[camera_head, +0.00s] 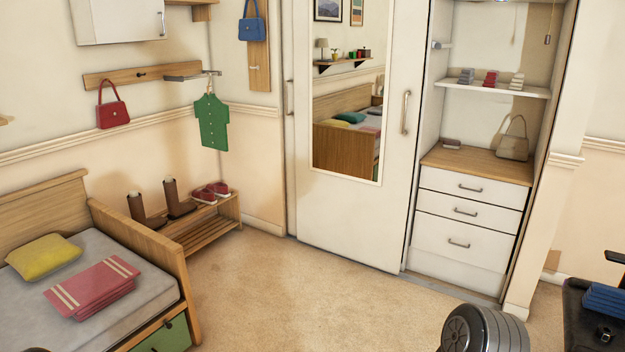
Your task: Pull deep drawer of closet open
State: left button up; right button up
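The closet (486,155) stands at the right with its inside open to view. Its white drawer block has three stacked drawers, all flush and shut. The deep drawer (480,254) is the lowest and tallest front, with a small dark bar handle (459,244) near its upper middle. Above it are the middle drawer (490,217) and the top drawer (497,194), each with a similar handle. Neither of my grippers shows in the head view, and nothing touches the drawer handles.
A mirrored sliding door (393,196) stands left of the drawers. A beige handbag (514,147) sits on the closet's wooden top. A bed (138,230) and shoe rack (205,228) are at left. The carpet (300,295) is clear. A dark ribbed round object (485,330) is at bottom right.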

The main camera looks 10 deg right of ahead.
aim_at(490, 249)
jog(key=i+l+z, duration=0.15)
jog(key=i+z, duration=0.25)
jog(key=i, duration=0.15)
jog(key=i+z, duration=0.4)
jog(key=i, duration=0.15)
jog(key=i+j+z, duration=0.15)
jog(key=i+z, duration=0.25)
jog(key=i, duration=0.15)
jog(key=i+z, duration=0.1)
jog(key=i, duration=0.55)
jog(key=i+z, duration=0.15)
jog(key=i, duration=0.45)
jog(key=i+j+z, duration=0.1)
jog(key=i, duration=0.55)
jog(key=i+j+z, duration=0.1)
jog(key=i, duration=0.5)
jog(key=i+j+z, duration=0.2)
jog(key=i, duration=0.25)
